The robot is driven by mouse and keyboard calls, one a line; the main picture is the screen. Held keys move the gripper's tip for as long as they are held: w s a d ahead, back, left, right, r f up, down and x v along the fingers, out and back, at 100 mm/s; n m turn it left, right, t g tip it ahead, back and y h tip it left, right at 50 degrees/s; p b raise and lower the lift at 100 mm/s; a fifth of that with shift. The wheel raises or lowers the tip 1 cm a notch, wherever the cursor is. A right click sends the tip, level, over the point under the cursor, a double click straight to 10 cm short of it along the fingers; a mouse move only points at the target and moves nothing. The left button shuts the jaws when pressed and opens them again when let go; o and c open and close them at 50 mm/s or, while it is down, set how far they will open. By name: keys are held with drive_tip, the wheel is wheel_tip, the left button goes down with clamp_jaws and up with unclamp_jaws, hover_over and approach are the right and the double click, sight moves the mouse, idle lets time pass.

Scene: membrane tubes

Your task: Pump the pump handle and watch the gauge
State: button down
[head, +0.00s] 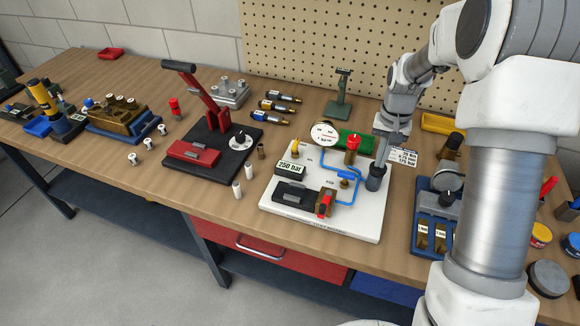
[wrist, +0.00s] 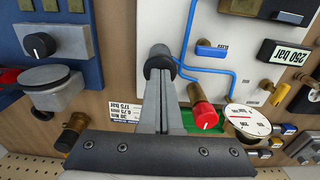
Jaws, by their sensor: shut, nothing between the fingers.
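The white board (head: 350,225) carries blue pipes, a red knob (head: 353,142) and the round white gauge (head: 325,133). The gauge also shows in the wrist view (wrist: 246,122); its needle reading is too small to tell. A dark upright cylinder (head: 376,180) at the board's right side seems to be the pump part; no separate handle is clearly visible. My gripper (head: 381,158) points down right at this cylinder's top. In the wrist view, its fingers (wrist: 159,80) are shut and empty, their tips at the dark rounded end; I cannot tell whether they touch.
A "250 bar" sign (head: 290,168) and a black clamp (head: 297,193) with a red part sit on the board. A blue tray (head: 432,215) stands to the right. A black press (head: 215,150) with a red lever stands to the left. A pegboard (head: 300,40) rises behind.

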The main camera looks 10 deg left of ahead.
drive_tip(key=shift+r+p, duration=2.4)
drive_tip(key=shift+r, duration=1.1)
drive_tip(key=s+r+n+t, duration=0.1)
drive_tip(key=s+r+t, duration=0.2)
drive_tip(key=s+r, duration=1.05)
drive_tip(key=s+r+n+t, duration=0.1)
drive_tip(key=s+r, duration=0.3)
drive_tip(key=s, duration=1)
drive_tip(key=shift+r+t, duration=0.4)
drive_tip(key=shift+t, duration=0.4)
